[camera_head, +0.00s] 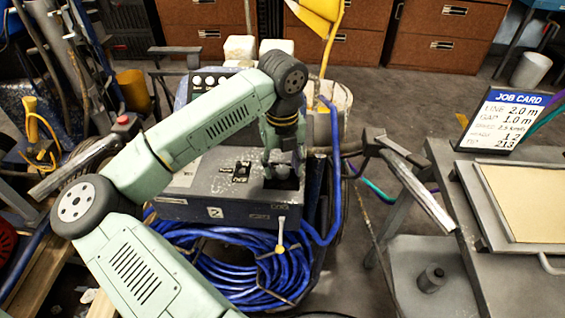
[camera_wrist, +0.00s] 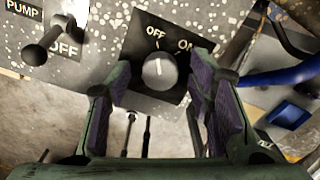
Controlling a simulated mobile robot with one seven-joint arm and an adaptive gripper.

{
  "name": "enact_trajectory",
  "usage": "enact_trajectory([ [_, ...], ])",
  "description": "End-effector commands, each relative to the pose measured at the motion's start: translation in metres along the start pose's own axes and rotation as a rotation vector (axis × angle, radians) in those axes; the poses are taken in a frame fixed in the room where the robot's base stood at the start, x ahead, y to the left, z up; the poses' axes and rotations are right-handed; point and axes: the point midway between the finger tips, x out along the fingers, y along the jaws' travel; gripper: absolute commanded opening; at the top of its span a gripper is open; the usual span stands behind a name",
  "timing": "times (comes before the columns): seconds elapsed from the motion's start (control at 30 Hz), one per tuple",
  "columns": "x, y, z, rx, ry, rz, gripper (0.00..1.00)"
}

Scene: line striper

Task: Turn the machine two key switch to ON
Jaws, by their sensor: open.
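The machine marked 2 (camera_head: 190,207) is a grey box with a worn top panel, left of centre in the head view. In the wrist view the key switch (camera_wrist: 160,72) is a round grey knob on a black plate marked OFF and ON. Its pale mark points up the picture, close to the OFF label. My gripper (camera_wrist: 158,80) is open, with one finger on each side of the knob and gaps visible. In the head view my gripper (camera_head: 283,172) is low over the panel's right part and hides the switch there.
A PUMP lever (camera_wrist: 45,42) marked OFF stands left of the switch plate. A coiled blue hose (camera_head: 215,255) lies in front of the machine. A job card (camera_head: 505,120) stands on the grey bench (camera_head: 450,180) at the right. Grey bars stick out between machine and bench.

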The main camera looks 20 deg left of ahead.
Motion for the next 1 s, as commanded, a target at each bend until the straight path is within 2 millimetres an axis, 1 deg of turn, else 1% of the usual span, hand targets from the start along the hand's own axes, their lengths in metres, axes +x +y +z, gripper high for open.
enact_trajectory([
  [0.2,0.0004,-0.0001,0.0000,0.000,0.000,0.000,0.48],
  [0.9,-0.0001,-0.0002,0.0000,0.001,0.000,-0.001,0.01],
  [1.0,0.0000,-0.0003,0.0000,0.001,0.000,-0.001,0.00],
])
